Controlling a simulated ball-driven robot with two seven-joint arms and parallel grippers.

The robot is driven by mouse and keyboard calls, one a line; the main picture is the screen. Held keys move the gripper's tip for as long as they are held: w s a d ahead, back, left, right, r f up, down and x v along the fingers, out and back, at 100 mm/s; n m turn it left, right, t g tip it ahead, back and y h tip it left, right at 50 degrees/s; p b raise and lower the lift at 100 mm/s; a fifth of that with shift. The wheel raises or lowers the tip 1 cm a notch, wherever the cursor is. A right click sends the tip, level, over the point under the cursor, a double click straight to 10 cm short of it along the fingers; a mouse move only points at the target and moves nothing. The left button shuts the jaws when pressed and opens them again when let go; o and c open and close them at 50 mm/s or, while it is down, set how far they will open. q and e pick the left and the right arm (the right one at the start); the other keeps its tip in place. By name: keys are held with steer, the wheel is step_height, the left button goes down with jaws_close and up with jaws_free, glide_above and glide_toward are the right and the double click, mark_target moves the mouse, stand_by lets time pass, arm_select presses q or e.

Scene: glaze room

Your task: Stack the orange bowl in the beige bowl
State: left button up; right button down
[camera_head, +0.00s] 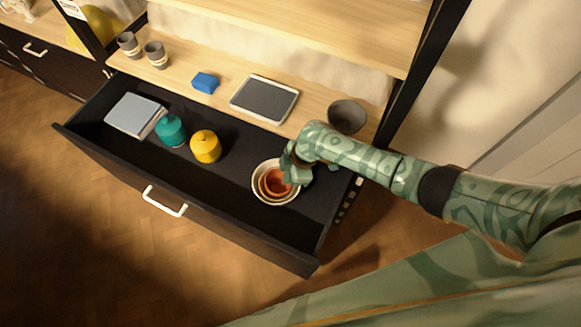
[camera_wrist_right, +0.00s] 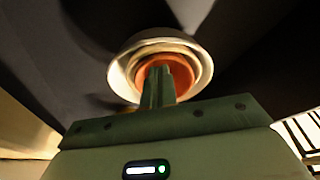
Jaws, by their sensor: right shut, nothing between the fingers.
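The orange bowl (camera_head: 276,188) is inside the beige bowl (camera_head: 262,188), and both sit nested within a larger pale bowl (camera_head: 270,202) on the drawer floor. In the right wrist view the orange bowl (camera_wrist_right: 182,72) shows at the centre, ringed by the beige and pale rims. My right gripper (camera_head: 286,178) is over the right side of the nested bowls, pointing down. Its fingers (camera_wrist_right: 158,70) are shut with nothing between them and cover part of the orange bowl. I cannot tell whether they touch it. My left gripper is not in view.
The open drawer (camera_head: 225,210) also holds a teal jar (camera_head: 171,131), a yellow jar (camera_head: 206,147) and a grey book-like stack (camera_head: 134,115). On the shelf above are two grey cups (camera_head: 155,55), a blue block (camera_head: 205,83), a dark tray (camera_head: 264,99) and a dark bowl (camera_head: 347,116).

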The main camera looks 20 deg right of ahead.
steer(key=shift+b+x, duration=0.55)
steer(key=shift+x, duration=0.85)
steer(key=shift+s+d+r+p, duration=0.1)
steer(key=shift+d+p, duration=0.15)
steer(key=shift+d, duration=0.3)
steer(key=shift+s+d+p, duration=0.15)
steer(key=shift+d+p, duration=0.05)
steer(key=shift+d, duration=0.35)
